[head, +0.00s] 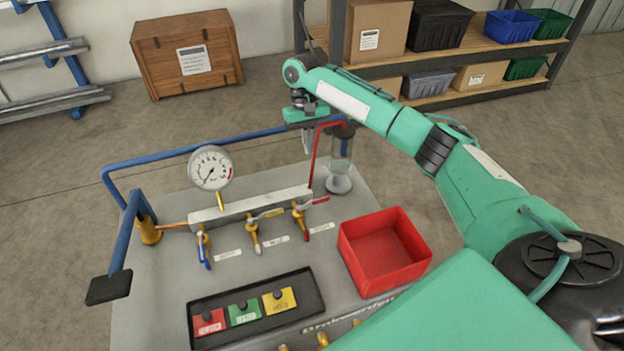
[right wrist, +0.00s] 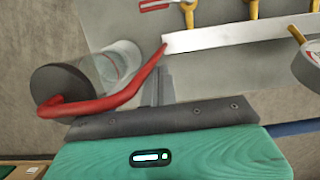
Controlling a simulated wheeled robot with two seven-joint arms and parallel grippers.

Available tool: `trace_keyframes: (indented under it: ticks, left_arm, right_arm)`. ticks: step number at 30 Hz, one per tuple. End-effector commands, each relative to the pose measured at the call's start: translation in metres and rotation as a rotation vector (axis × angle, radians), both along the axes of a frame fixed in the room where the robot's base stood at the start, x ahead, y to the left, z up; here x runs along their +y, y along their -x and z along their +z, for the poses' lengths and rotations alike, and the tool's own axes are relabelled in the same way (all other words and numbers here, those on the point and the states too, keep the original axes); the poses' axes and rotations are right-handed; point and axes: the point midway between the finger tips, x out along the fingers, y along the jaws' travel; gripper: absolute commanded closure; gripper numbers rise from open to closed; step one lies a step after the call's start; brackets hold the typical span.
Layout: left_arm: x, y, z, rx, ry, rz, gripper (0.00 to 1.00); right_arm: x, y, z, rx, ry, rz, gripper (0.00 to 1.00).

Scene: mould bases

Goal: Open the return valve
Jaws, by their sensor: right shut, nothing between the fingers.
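Three brass valves stand along the pale manifold block (head: 250,207). The left one has a blue lever (head: 205,252) pointing down. The right one has a red lever (head: 318,201) out to the side. Labels lie beside them, but I cannot read which is the return valve. My right gripper (head: 307,143) is shut and empty beyond the manifold, beside the red pipe (head: 315,155). In the right wrist view its fingers (right wrist: 160,86) are near that pipe; contact is unclear. My left gripper is not in view.
A pressure gauge (head: 211,167) rises above the manifold. A clear cylinder (head: 341,150) with a dark cap stands close to my right gripper. A blue bar frame (head: 125,240) runs around the left. A red bin (head: 385,252) and a tray of coloured blocks (head: 315,288) occupy the front.

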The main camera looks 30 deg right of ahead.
Motion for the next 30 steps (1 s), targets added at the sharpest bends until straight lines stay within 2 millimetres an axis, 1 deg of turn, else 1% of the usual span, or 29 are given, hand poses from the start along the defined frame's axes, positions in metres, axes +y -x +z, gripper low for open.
trace_keyframes:
  ticks: [6, 9, 11, 14, 19, 25, 26, 27, 30]
  left_arm:
    - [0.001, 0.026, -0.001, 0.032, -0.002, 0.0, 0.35]
    - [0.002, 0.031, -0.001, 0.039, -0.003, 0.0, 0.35]
    - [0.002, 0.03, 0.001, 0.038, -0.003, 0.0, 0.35]
    - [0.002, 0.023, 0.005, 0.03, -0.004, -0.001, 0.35]
    - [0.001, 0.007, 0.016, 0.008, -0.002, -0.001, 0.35]
    - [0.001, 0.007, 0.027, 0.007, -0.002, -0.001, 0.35]
    - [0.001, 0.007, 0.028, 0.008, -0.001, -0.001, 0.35]
    - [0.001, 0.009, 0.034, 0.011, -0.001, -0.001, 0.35]
    - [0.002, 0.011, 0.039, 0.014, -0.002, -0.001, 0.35]
  right_arm:
    - [0.0, 0.0, 0.0, 0.0, 0.0, 0.0, 1.0]
    - [0.0, 0.001, -0.002, 0.001, 0.001, -0.001, 1.0]
    - [0.0, 0.002, -0.006, 0.002, 0.002, 0.0, 1.0]
    - [0.0, 0.006, -0.019, 0.003, 0.001, 0.0, 1.0]
    - [0.002, 0.015, -0.052, 0.004, 0.001, 0.0, 1.0]
    - [0.005, 0.025, -0.094, 0.004, 0.0, -0.002, 1.0]
    - [0.005, 0.027, -0.098, 0.003, 0.001, 0.0, 1.0]
    - [0.006, 0.033, -0.093, -0.001, 0.002, 0.001, 1.0]
    - [0.009, 0.047, -0.094, 0.001, 0.001, 0.001, 1.0]
